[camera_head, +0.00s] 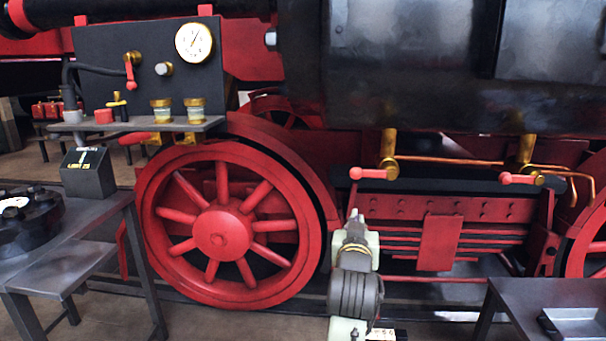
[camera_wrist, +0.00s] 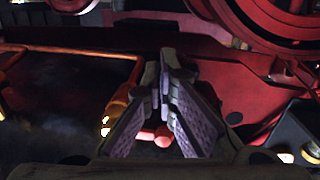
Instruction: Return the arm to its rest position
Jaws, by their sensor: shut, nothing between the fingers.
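My gripper (camera_wrist: 164,75) shows in the middle of the wrist view. Its two fingers are shut against each other with nothing between them. A red-handled valve lever (camera_wrist: 155,136) shows beyond and between the finger linkages; I cannot tell its exact distance, but the gripper is not gripping it. In the head view my arm (camera_head: 355,285) rises from the bottom, right of centre, in front of the locomotive. Its upper end lies below the left brass valve (camera_head: 389,155) with its red lever (camera_head: 368,173). The fingers are not clear in the head view.
The red spoked wheel (camera_head: 222,232) is left of my arm. Another red-levered valve (camera_head: 520,178) is to the right. A grey bench (camera_head: 75,262) stands at left, and a dark table (camera_head: 510,300) with a tray (camera_head: 575,322) at lower right. Copper pipes (camera_head: 455,162) run behind the valves.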

